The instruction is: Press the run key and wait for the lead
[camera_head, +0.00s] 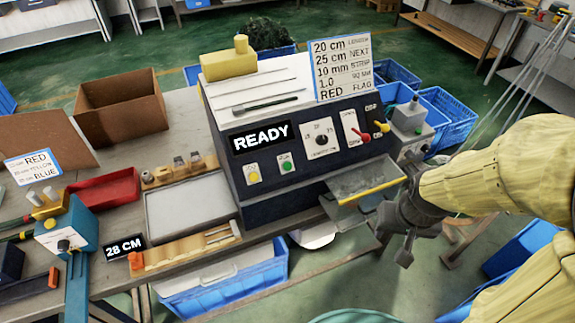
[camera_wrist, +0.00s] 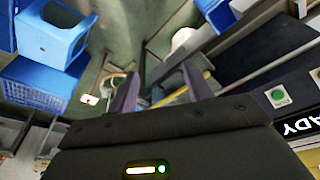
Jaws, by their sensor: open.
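The dark machine (camera_head: 300,180) stands on the bench, its display (camera_head: 262,137) reading READY. A green round key (camera_head: 286,163) and a yellow key (camera_head: 252,174) sit below the display; their small labels are too small to read. The green key also shows in the wrist view (camera_wrist: 278,95), at the right edge. My gripper (camera_head: 402,238) is at the right of the machine, beside its output tray (camera_head: 368,180) and apart from the keys. In the wrist view its two fingers (camera_wrist: 160,90) are spread with nothing between them. I see no lead in the tray.
A card (camera_head: 342,68) on the machine lists 20 cm, 25 cm, 10 mm, 1.0 and RED. A 28 CM sign (camera_head: 125,247), a wooden rack (camera_head: 185,250) and a grey tray (camera_head: 188,207) lie left. Blue crates (camera_head: 225,285) stand below the bench. Space before the machine's front is clear.

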